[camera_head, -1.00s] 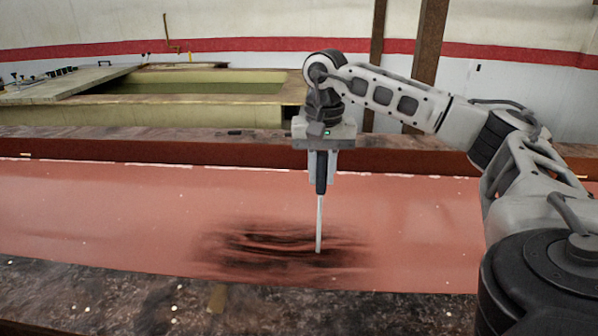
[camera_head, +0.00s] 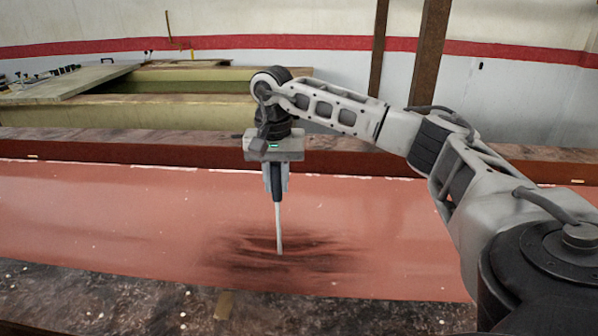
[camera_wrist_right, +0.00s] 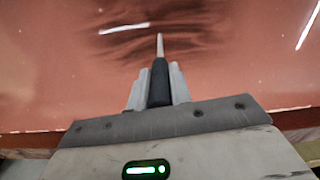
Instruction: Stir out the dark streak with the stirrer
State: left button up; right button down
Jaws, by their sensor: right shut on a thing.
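The dark streak (camera_head: 240,262) is a smudged black patch on the red surface (camera_head: 110,215) of a long trough, in the front middle of the head view. The stirrer (camera_head: 279,229) has a dark handle and a thin pale rod. My right gripper (camera_head: 276,182) is shut on its handle and holds it nearly upright, with the rod's tip in the middle of the streak. The right wrist view shows the stirrer's handle (camera_wrist_right: 160,82) between the fingers and the streak (camera_wrist_right: 190,28) around the tip. My left gripper is not in view.
A dark, speckled front edge (camera_head: 100,295) and a brown rear beam (camera_head: 60,146) border the red surface. Behind stands a greenish open tank (camera_head: 170,112) with a board at its left. Brown posts (camera_head: 428,60) stand before the back wall.

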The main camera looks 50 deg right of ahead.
jog(key=w+a+p, duration=0.1)
jog(key=w+a, duration=0.5)
jog(key=w, duration=0.1)
jog(key=s+d, duration=0.6)
jog(key=s, duration=0.1)
jog(key=shift+s+d, duration=0.25)
jog(key=shift+s, duration=0.05)
jog(key=shift+d, duration=0.1)
